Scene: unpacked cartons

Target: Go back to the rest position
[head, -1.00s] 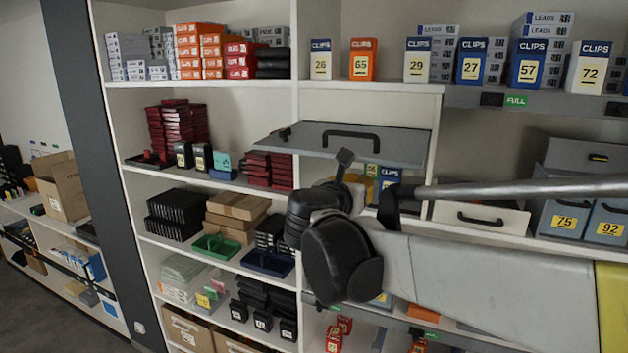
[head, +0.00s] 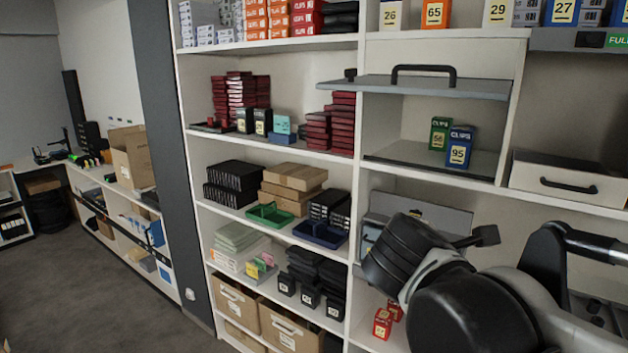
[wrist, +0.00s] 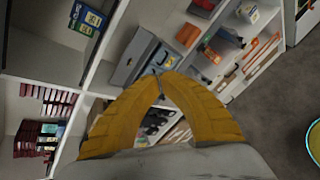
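My gripper (wrist: 160,76) shows in the wrist view as two yellow fingers meeting at their tips in an arch. Nothing is seen held between the tips. In the head view the dark rounded joints of my arm fill the lower right, in front of the lower shelves, and the yellow fingers are not seen there. The wrist view looks at the shelves tilted on their side, with floor to the right.
A raised grey flap (head: 420,88) with a black handle sticks out above an open compartment holding a green box (head: 439,133) and a blue box (head: 459,147). A white drawer (head: 566,181) is right of it. Open grey floor (head: 120,290) lies at the left.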

